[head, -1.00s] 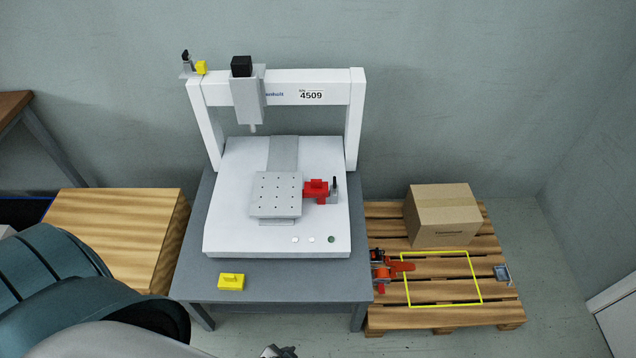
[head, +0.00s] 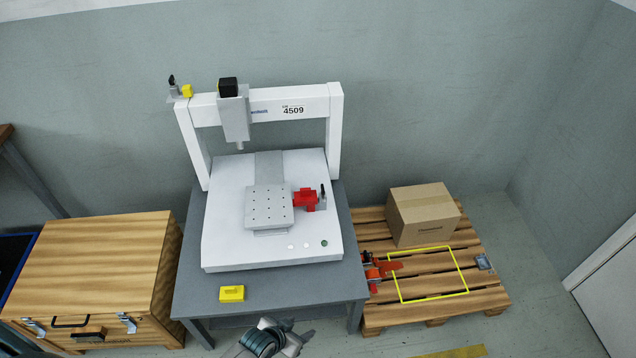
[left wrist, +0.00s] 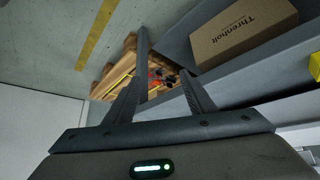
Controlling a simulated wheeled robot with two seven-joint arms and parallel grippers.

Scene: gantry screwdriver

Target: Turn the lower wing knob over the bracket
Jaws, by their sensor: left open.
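The white gantry screwdriver (head: 325,130) stands on a grey table. A red wing knob (head: 304,200) sits low on the machine, at the right edge of its grey drilled plate (head: 268,205). A small grey bracket (head: 322,204) with a black pin stands at the knob's right side. A smaller yellow knob (head: 187,91) with its own bracket is up at the gantry's left top. My left gripper (head: 298,342) is in front of the table at the bottom, far from the red knob. In the left wrist view its fingers (left wrist: 163,65) are spread and empty. My right gripper is not in view.
A yellow block (head: 232,293) lies on the table's front left. A pallet (head: 430,300) to the right bears a cardboard box (head: 423,213), a red-orange tool (head: 378,268) and a yellow outline. A wooden chest (head: 95,260) stands at the left. The machine's front is clear.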

